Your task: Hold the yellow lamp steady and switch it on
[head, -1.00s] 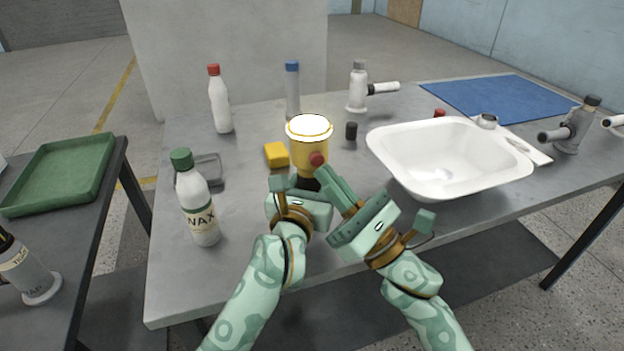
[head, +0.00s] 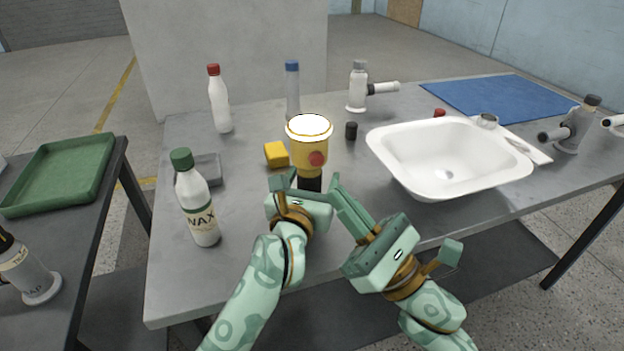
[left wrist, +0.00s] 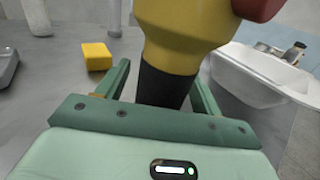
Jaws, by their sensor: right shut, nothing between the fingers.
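The yellow lamp (head: 309,155) stands upright near the table's front, with a bright white top, a red button (head: 317,158) facing me and a black handle (head: 309,184). My left gripper (head: 303,190) is shut on the black handle. In the left wrist view, its fingers lie on either side of the handle (left wrist: 165,86); the contact itself is partly hidden. My right gripper (head: 337,183) is shut and empty. Its fingertips are just right of and below the button, apart from it. I cannot tell whether the white top is lit.
A white basin (head: 385,160) stands to the right. A yellow block (head: 277,154) and a wax bottle (head: 199,205) are to the left. A grey box (head: 209,170) lies behind the wax bottle. Several bottles and a small black cylinder (head: 351,131) stand farther back.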

